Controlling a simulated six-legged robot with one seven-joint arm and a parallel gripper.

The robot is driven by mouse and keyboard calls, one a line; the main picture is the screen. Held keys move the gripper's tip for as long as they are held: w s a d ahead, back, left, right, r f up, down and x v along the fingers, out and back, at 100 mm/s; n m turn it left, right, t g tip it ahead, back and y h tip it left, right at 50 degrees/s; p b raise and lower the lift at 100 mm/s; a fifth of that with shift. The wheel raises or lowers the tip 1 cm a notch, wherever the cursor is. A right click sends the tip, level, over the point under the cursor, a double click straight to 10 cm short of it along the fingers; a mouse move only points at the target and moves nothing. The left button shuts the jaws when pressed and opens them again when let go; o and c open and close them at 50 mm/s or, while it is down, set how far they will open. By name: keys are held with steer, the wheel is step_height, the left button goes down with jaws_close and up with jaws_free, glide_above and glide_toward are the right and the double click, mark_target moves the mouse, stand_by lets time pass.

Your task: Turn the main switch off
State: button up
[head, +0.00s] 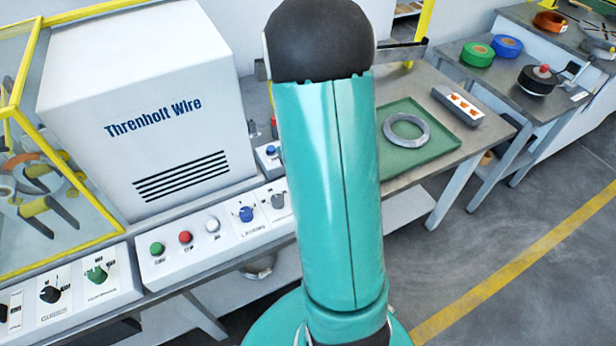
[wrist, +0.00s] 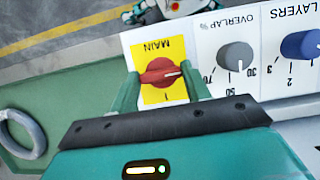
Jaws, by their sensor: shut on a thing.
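The main switch (wrist: 158,72) is a red rotary knob on a yellow plate (wrist: 152,97), with the word MAIN upside down in the wrist view. The light mark on the knob points to the right of the picture. My gripper (wrist: 161,76) has its two green fingers on either side of the knob and is shut on it. The fingers partly cover the sides of the yellow plate. In the head view my teal arm hides the switch and my gripper.
Beside the switch are a grey OVERLAP knob (wrist: 235,56) and a blue LAYERS knob (wrist: 300,46). A green tray (head: 446,151) with a grey ring (head: 407,130) lies on the bench. The white Threnholt Wire housing (head: 145,105) stands left of my arm.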

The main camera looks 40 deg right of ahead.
steer(key=o, duration=1)
steer(key=v, duration=1.3)
steer(key=shift+w+r, duration=0.2)
steer(key=shift+r, duration=0.15)
steer(key=s+a+r+n+t, duration=0.1)
steer(key=s+a+r+t, duration=0.2)
steer(key=a, duration=0.5)
steer(key=s+a+r+n+t, duration=0.1)
steer(key=s+a+r+t, duration=0.2)
steer(key=a, duration=0.5)
steer(key=s+a+r+n+t+h, duration=0.1)
steer(key=s+a+r+t, duration=0.2)
steer(key=a, duration=0.5)
steer(key=shift+s+a+r+t, duration=0.15)
steer(key=shift+s+r+t, duration=0.25)
steer(key=shift+s, duration=0.45)
